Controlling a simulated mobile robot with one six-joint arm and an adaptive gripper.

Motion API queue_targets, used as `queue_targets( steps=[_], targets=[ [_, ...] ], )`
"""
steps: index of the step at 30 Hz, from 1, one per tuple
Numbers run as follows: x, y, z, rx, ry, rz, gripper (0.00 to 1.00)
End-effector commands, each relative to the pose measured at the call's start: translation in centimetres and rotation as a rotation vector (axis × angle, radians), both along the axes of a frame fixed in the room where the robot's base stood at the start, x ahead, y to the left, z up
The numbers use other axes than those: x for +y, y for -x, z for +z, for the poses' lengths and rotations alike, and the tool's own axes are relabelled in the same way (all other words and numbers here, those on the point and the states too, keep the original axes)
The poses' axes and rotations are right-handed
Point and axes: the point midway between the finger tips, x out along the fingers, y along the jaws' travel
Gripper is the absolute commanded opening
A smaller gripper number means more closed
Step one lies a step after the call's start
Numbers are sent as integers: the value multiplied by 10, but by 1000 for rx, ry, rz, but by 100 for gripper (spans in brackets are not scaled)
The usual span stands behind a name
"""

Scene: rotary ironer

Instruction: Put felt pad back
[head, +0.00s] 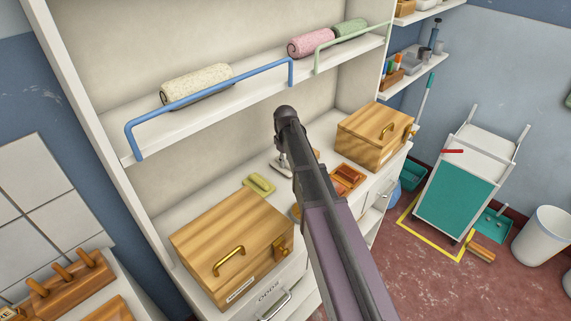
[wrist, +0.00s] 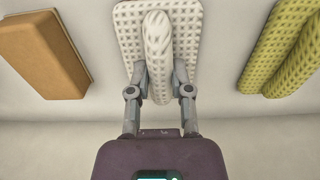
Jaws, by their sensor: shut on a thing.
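A white, waffle-textured pad with a raised rounded ridge, which looks like the felt pad (wrist: 158,35), is in the middle of the wrist view. My gripper (wrist: 160,78) is shut on its ridge, one finger on each side. In the head view my gripper (head: 282,163) is at the cabinet's counter, mostly hidden behind my arm. The pad can hardly be made out there. I cannot tell whether it rests on the counter or is just above it.
A yellow-green pad (head: 258,184) lies on the counter, also at right in the wrist view (wrist: 290,55). A brown block (wrist: 42,45) is at left there. Wooden boxes stand left (head: 215,235) and right (head: 365,145). A blue rail (head: 215,98) edges the shelf above, which holds rolled towels (head: 197,86).

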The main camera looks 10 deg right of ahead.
Motion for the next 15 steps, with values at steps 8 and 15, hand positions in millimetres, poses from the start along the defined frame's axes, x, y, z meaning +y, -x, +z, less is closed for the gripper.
queue_targets(
  steps=[8, 15],
  targets=[
    [0, 0, 0, 0, 0, 0, 0],
    [0, 0, -3, 0, 0, 0, 48]
  ],
)
